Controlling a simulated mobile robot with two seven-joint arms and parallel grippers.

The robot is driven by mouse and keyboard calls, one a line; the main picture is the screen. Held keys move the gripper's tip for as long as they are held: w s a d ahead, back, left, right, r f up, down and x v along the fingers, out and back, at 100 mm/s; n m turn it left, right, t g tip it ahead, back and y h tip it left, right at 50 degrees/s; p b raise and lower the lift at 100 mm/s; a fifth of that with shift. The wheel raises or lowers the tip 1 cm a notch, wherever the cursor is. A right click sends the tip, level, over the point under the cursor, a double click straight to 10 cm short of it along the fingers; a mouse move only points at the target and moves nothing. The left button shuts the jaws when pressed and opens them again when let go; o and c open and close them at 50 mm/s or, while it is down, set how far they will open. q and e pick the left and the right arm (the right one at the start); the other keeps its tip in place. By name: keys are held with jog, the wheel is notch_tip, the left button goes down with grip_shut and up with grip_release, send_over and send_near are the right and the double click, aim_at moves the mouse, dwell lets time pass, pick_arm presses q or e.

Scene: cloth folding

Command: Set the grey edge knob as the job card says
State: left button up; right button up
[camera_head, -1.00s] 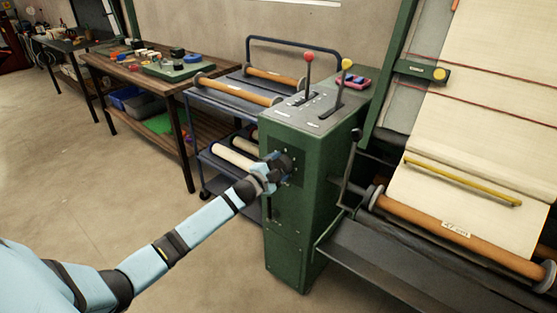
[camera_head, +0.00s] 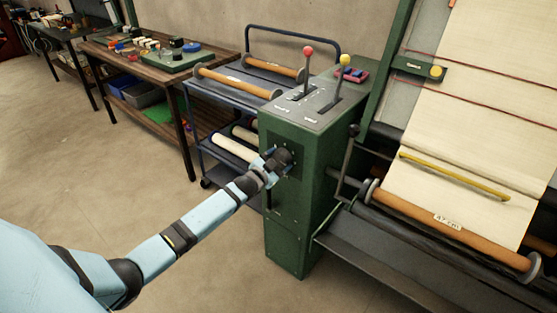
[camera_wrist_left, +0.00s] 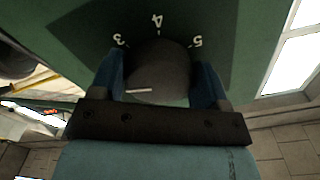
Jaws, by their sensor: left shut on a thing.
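The grey edge knob (camera_wrist_left: 160,72) fills the middle of the left wrist view, a round dark grey knob with a short white line on it at its lower left. The numbers 3, 4 and 5 stand around its upper side on the green panel (camera_wrist_left: 80,22). My left gripper (camera_head: 277,162) is at the side face of the green machine cabinet (camera_head: 288,222). Its two blue fingers lie on either side of the knob, shut on it. I cannot tell which number the white line marks. My right gripper is not in view. No readable job card shows.
Two levers, red-topped (camera_head: 308,52) and yellow-topped (camera_head: 345,61), rise from the cabinet top. A cloth roller (camera_head: 405,209) with a "47 cm" label lies at right. A cart (camera_head: 205,88) and a workbench (camera_head: 92,50) stand behind at left. The floor at left is clear.

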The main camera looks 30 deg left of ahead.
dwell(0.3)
pick_arm(q)
jog(key=o, duration=0.9)
jog(key=shift+s, duration=0.2)
jog(key=s, duration=0.9)
jog(key=s+a+p, duration=0.1)
jog(key=s, duration=0.3)
jog(key=shift+s, duration=0.15)
